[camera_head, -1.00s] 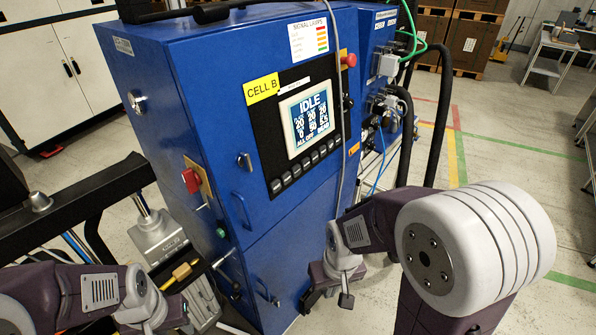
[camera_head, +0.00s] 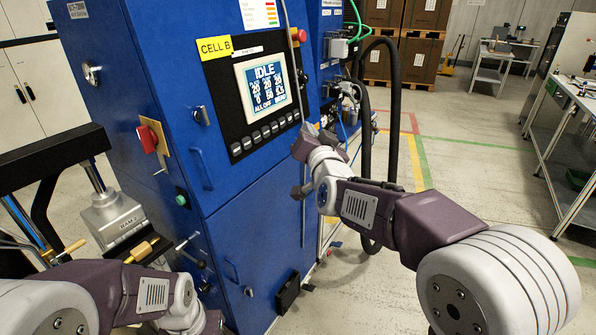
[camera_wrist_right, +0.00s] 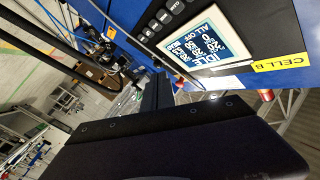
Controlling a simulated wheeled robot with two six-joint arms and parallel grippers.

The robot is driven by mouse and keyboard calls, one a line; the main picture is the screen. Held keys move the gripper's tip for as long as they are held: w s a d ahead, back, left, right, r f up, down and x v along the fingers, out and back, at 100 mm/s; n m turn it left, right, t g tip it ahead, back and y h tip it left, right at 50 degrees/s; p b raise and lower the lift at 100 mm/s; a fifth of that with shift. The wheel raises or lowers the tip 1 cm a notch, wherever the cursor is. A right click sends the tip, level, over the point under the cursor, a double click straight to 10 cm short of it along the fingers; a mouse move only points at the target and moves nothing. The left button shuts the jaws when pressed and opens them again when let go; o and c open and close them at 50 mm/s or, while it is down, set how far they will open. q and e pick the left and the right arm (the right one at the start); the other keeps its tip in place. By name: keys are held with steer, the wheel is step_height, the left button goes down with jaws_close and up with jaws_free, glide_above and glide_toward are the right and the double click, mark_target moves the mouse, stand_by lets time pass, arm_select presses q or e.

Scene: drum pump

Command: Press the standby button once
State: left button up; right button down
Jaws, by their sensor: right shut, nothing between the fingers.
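A blue cabinet marked CELL B carries a black control panel with a lit screen (camera_head: 266,86) reading IDLE. A row of small grey buttons (camera_head: 265,132) runs below the screen. Their labels are too small to read, so I cannot tell which is standby. My right gripper (camera_head: 304,140) is beside the right end of this row, its fingers shut and empty. In the right wrist view the dark gripper (camera_wrist_right: 158,90) points toward the panel, below the screen (camera_wrist_right: 205,38) in that picture. My left gripper's body is at the bottom edge; its fingers are hidden.
A red knob on a yellow plate (camera_head: 148,138) and a green button (camera_head: 181,198) are on the cabinet's left face. A grey cable hangs along the panel's right edge. Black hoses (camera_head: 394,110) stand behind my right arm.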

mark_target(256, 138)
arm_select(q)
steer(key=shift+w+a+r+p, duration=0.15)
steer(key=shift+r+p, duration=0.4)
steer(key=shift+p, duration=0.5)
steer(key=shift+w+a+r+p, duration=0.15)
steer(key=shift+r+p, duration=0.35)
steer(key=shift+p, duration=0.55)
arm_select(e)
steer(key=w+a+f, duration=0.2)
steer(key=a, duration=0.3)
steer(key=w+a+f+y, duration=0.1)
steer(key=w+a+f, duration=0.2)
steer(key=a, duration=0.2)
steer(key=shift+w+a+n, duration=0.2)
steer(key=shift+w+n, duration=0.05)
steer(key=shift+n, duration=0.15)
arm_select(q)
steer(key=shift+r, duration=0.2)
arm_select(e)
steer(key=shift+w+a, duration=0.25)
steer(key=shift+a, duration=0.1)
